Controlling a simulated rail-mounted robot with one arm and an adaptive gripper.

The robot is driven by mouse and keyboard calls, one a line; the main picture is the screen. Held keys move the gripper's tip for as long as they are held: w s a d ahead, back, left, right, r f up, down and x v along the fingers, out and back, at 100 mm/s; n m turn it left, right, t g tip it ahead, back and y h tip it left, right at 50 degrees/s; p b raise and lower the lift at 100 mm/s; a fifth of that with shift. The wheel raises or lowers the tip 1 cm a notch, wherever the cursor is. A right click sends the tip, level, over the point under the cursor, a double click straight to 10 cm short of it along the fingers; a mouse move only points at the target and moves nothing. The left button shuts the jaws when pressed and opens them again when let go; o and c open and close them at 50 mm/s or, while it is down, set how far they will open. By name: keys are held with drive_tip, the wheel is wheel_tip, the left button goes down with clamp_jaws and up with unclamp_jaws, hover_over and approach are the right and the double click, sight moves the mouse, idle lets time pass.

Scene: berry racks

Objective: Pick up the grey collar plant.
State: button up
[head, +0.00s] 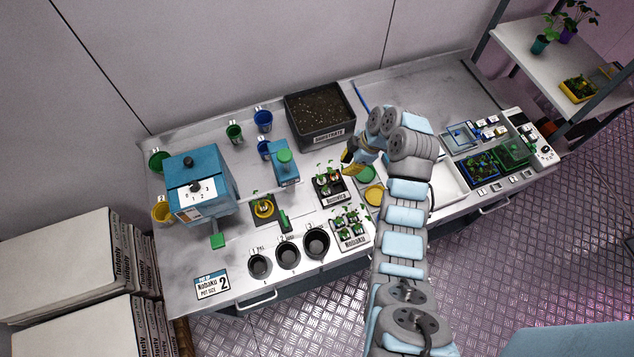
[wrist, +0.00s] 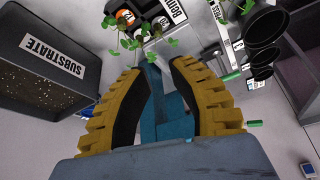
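In the head view, a dark tray (head: 330,203) holds several small seedlings in collared pots, and a second seedling group (head: 350,222) stands in front of it. I cannot make out for sure which seedling has the grey collar. In the wrist view, seedlings (wrist: 140,42) with orange and pale collars show at the top, beyond my fingertips. My gripper (head: 350,158) has yellow fingers with black pads. It is above the table, behind and to the right of the dark tray. In the wrist view my gripper (wrist: 155,68) is open, with nothing held between the fingers.
A substrate bin (head: 322,140) stands at the back. A blue device with a green knob (head: 285,158) is left of my gripper. A larger blue machine (head: 197,180) stands farther left. Black pot holes (head: 289,248) line the front edge. A shelf (head: 540,62) is at the right.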

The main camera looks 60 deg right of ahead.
drive_tip(key=b, duration=0.7)
hover_over(326, 186)
drive_tip(key=s+d, duration=0.1)
drive_tip(key=s, duration=0.2)
drive_tip(key=f, duration=0.8)
drive_tip(key=shift+w+d+f, duration=0.15)
drive_tip(key=shift+w, duration=0.05)
drive_tip(key=shift+w+f+p, duration=0.15)
drive_tip(key=shift+p, duration=0.25)
drive_tip(key=shift+p+x, duration=1.15)
drive_tip(key=shift+x, duration=1.25)
drive_tip(key=shift+p+x, duration=0.3)
drive_tip(key=shift+x, duration=0.9)
drive_tip(key=shift+w, duration=0.1)
clamp_jaws()
